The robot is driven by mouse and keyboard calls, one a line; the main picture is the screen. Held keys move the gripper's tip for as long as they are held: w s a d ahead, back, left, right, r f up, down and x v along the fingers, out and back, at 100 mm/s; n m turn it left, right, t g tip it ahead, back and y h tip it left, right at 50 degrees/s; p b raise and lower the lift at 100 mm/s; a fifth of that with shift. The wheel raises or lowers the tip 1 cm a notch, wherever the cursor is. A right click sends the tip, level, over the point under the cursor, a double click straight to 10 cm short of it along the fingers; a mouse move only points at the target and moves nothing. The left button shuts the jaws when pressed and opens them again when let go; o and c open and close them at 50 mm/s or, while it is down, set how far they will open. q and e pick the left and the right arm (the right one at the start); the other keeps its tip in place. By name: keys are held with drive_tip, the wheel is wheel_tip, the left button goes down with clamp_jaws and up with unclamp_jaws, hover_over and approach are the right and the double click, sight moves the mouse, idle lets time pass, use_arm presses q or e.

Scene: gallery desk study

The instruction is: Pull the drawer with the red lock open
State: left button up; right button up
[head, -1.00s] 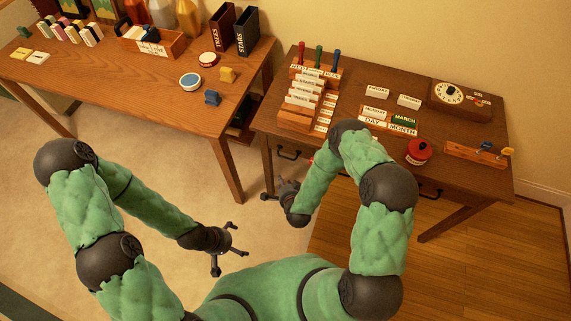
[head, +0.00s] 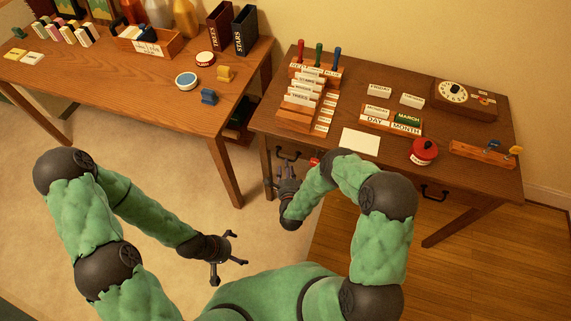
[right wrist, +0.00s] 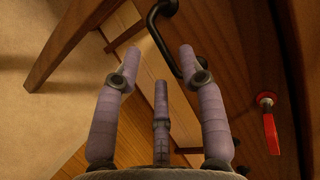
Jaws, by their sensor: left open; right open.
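The drawer with the red lock (right wrist: 268,130) is in the front of the right-hand desk. Its wooden front (right wrist: 235,65) fills the right of the right wrist view, and it looks shut. Its black handle (right wrist: 163,35) also shows in the head view (head: 288,154), left of the red lock (head: 315,161). My right gripper (head: 285,172) is open, just in front of the handle. In the right wrist view its fingers (right wrist: 160,55) are spread, with the handle beyond and between the tips; contact is unclear. My left gripper (head: 234,250) is open and empty, over the floor.
The right-hand desk (head: 470,180) carries a card rack (head: 305,95), a white sheet (head: 361,142), a red round object (head: 423,150) and a dial box (head: 462,98). A second black handle (head: 434,193) is farther right. Another table (head: 120,80) stands left; floor between is clear.

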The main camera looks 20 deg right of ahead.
drive_tip(key=shift+b+x, duration=0.45)
drive_tip(key=shift+x, duration=1.45)
drive_tip(key=shift+c, duration=0.2)
clamp_jaws()
